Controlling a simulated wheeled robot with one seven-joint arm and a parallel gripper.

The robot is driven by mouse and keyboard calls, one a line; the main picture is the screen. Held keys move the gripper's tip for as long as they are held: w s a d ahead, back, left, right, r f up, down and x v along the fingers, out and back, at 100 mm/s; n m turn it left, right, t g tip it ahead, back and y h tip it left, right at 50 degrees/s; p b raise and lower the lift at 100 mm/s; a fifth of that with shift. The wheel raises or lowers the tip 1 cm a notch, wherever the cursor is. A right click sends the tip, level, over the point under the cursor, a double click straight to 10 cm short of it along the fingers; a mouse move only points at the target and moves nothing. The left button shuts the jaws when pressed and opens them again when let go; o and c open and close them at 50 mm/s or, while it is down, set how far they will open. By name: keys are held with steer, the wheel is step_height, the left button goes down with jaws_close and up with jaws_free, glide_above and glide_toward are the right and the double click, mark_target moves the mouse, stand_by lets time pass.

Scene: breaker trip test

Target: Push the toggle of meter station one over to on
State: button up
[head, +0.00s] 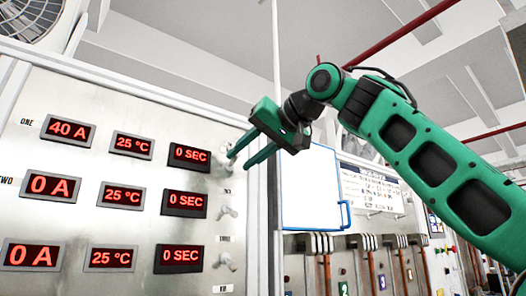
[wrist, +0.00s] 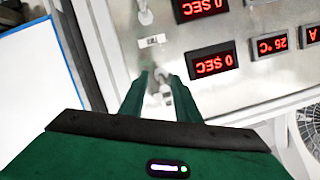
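Station one is the top row of the metal panel, with a 40 A display (head: 68,131), a 25 °C display (head: 132,145) and a 0 SEC display (head: 190,156). Its pale metal toggle (wrist: 163,88) shows in the wrist view between my fingers; in the head view the fingers largely cover it. My gripper (head: 233,161) is open at the right end of this row. In the wrist view the green fingertips (wrist: 159,76) stand on either side of the toggle, with nothing gripped. I cannot tell whether they touch it, or its exact position.
The station two toggle (head: 229,211) and the lowest row's toggle (head: 228,262) are below in the same column. A blue-framed white board (head: 311,190) is right of the panel. A fan (head: 32,16) sits above the panel.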

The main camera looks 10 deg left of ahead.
steer(key=v, duration=1)
steer(key=shift+w, duration=0.1)
steer(key=shift+f, duration=0.15)
stand_by(0.8)
steer(key=w+d+f+m+h, duration=0.35)
steer(key=w+d+f, duration=0.25)
steer(key=d+f, duration=0.5)
steer(key=w+d+f+m+h, duration=0.2)
steer(key=w+d+f+h, duration=0.4)
steer(key=f, duration=0.8)
steer(key=s+d+f+m+g+h, duration=0.2)
steer(key=d+f, duration=1)
steer(key=d, duration=0.1)
steer(key=s+d+f+m+g, duration=0.1)
steer(key=s+d+f, duration=0.2)
steer(key=d+f, duration=0.2)
steer(key=s+d+f+m, duration=0.1)
steer(key=s+d+f, duration=0.2)
steer(key=d+f, duration=0.25)
steer(key=s+d+f+m+g, duration=0.1)
steer(key=s+d+f, duration=0.4)
steer(key=s+f, duration=0.6)
steer(key=s+d+f+m+g, duration=0.2)
steer(key=s+d+f+g, duration=0.2)
steer(key=s+f, duration=0.8)
steer(key=s+d, duration=0.1)
steer(key=s, duration=0.1)
steer(key=shift+s+h, duration=0.35)
steer(key=shift+s, duration=0.05)
